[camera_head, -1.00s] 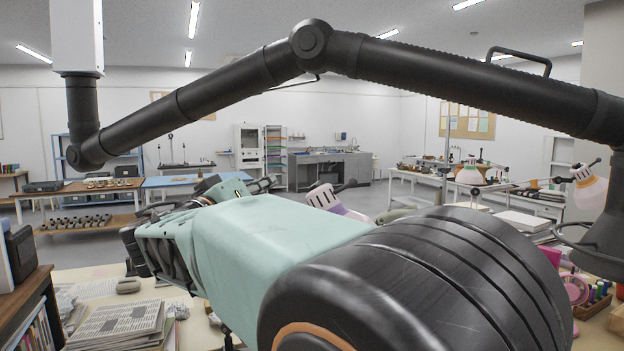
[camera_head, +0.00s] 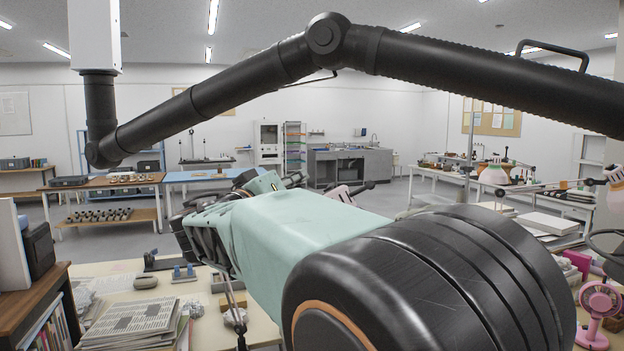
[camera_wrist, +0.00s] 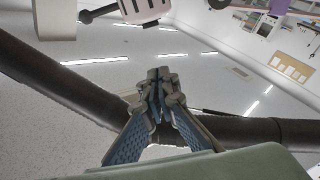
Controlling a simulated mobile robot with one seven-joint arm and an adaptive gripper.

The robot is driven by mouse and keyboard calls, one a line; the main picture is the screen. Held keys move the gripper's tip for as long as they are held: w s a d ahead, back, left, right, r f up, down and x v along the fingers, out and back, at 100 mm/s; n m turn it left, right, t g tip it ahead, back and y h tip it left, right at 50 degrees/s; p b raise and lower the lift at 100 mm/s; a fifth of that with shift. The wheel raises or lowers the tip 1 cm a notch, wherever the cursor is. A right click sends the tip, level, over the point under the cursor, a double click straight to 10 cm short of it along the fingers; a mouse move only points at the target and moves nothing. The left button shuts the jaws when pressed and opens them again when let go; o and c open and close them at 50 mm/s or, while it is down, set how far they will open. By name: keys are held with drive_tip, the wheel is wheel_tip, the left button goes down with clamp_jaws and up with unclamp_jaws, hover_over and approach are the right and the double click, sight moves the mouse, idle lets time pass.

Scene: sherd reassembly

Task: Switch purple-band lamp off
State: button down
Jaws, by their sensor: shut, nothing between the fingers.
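A pale pinkish-white lamp head (camera_head: 342,194) shows just above my pale green wrist in the head view, mostly hidden behind it. Its band is hard to make out now. In the wrist view a pinkish-white lamp head with dark slots (camera_wrist: 145,9) is at the top edge, cut off by the frame. My gripper (camera_wrist: 160,78) has its fingertips together and empty, below that lamp head in the picture and apart from it. In the head view my gripper's dark finger links (camera_head: 205,238) show at the left of my wrist; the fingertips cannot be made out. No lamp switch is discernible.
A thick black jointed duct arm (camera_head: 230,85) spans the head view above my arm. Another lamp head (camera_head: 614,192) is at the right edge. Newspapers (camera_head: 132,322) and small items lie on the near table, with a pink fan (camera_head: 600,305) at right.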

sight(330, 187)
drive_tip(key=w+d, duration=0.1)
drive_tip(key=w, duration=0.1)
drive_tip(key=w+d+f+p, duration=0.1)
drive_tip(key=w+d, duration=0.1)
drive_tip(key=w+d+p, duration=0.1)
drive_tip(key=w, duration=0.1)
drive_tip(key=shift+w+d+f, duration=0.25)
drive_tip(key=shift+w, duration=0.1)
drive_tip(key=shift+d+f+p, duration=0.3)
drive_tip(key=shift+d+f, duration=0.05)
drive_tip(key=shift+f, duration=0.15)
drive_tip(key=shift+a, duration=0.15)
